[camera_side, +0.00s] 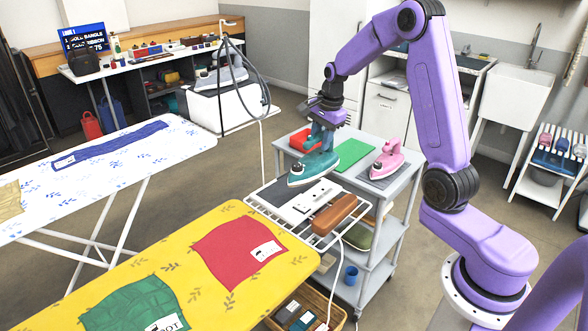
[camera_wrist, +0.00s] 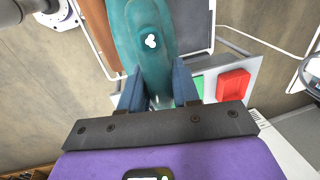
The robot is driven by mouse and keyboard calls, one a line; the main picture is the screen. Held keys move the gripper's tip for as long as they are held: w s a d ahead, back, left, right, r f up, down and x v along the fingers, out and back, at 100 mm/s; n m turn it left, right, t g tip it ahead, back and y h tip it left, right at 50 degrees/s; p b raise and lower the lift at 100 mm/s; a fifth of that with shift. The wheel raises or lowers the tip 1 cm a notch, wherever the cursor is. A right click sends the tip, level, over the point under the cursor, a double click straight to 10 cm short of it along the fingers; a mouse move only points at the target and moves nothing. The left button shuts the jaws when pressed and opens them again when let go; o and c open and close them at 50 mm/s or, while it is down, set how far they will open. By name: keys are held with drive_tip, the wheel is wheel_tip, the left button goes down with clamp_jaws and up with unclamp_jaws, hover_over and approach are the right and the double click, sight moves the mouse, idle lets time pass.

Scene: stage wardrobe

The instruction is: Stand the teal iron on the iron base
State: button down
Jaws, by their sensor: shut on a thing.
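The teal iron (camera_side: 312,168) hangs from my gripper (camera_side: 321,138), roughly level, with its pointed end toward the lower left in the side view. In the wrist view the teal iron (camera_wrist: 155,35) lies between the two blue fingers of my gripper (camera_wrist: 158,92), which are shut on it. A dark flat plate (camera_side: 272,194), which looks like the iron base, lies on the wire rack at the end of the yellow board, below and left of the iron. The iron appears raised and apart from it; the exact height is unclear.
A brown, rounded block (camera_side: 334,213) and a white bar (camera_side: 305,203) lie on the rack (camera_side: 290,229). The grey trolley (camera_side: 398,178) behind carries a red tray (camera_side: 304,139), a green mat (camera_side: 353,154) and a pink iron (camera_side: 387,160). The yellow ironing board (camera_side: 190,232) holds red and green cloths.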

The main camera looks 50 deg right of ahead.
drive_tip(key=w+d+f, duration=0.3)
drive_tip(key=w+f, duration=0.9)
drive_tip(key=shift+d, duration=0.25)
drive_tip(key=shift+f, duration=0.2)
drive_tip(key=c, duration=0.8)
unclamp_jaws()
drive_tip(key=shift+s+f, duration=0.1)
